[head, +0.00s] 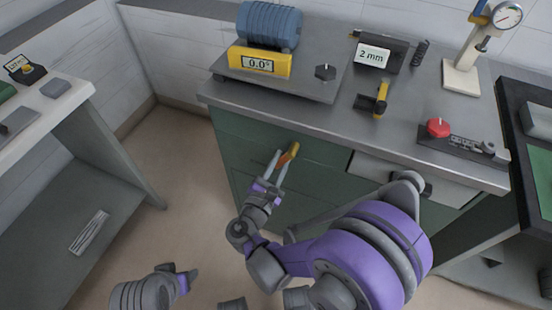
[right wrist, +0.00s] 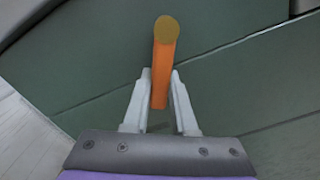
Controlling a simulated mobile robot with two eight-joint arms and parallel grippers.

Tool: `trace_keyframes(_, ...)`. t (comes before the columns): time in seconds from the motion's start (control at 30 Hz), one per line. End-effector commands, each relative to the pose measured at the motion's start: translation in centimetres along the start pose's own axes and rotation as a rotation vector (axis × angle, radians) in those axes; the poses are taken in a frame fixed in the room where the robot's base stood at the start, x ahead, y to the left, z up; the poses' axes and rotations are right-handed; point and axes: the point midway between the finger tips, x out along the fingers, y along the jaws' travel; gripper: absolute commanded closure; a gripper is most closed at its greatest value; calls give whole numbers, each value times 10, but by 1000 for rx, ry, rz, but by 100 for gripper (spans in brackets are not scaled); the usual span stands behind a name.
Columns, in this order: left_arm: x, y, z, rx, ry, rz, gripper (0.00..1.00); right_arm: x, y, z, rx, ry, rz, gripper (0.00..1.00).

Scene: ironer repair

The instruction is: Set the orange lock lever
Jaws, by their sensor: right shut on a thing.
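The orange lock lever (head: 289,153) stands out in front of the green cabinet front below the metal worktop. In the right wrist view it is an orange bar (right wrist: 164,55) with a round yellowish-brown end. My right gripper (head: 277,163) is shut on the lever. In the right wrist view its two pale fingertips (right wrist: 159,82) lie on either side of the bar's lower part. The lever's joint with the cabinet is hidden. Part of my left gripper (head: 188,279) shows low at the left, away from the lever, and its finger gap cannot be made out.
The worktop (head: 330,112) overhangs the cabinet. It bears a blue ribbed roll (head: 270,24), a yellow 0.0° display (head: 259,63), a 2 mm sign (head: 373,56), a red knob (head: 438,127) and a dial gauge stand (head: 462,76). A partly open drawer (head: 385,172) is right of the lever. Floor (head: 165,180) is clear at left.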

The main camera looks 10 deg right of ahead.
Motion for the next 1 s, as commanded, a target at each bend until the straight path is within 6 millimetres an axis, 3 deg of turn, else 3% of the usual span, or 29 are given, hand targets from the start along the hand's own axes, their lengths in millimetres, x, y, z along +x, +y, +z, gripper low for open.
trace_keyframes(0.5,10,0,2,0,-2,0,45,1,-23,6,-405,-2,-2,100)
trace_keyframes(1.0,11,0,3,0,-3,0,45,1,-29,9,-527,-3,-1,100)
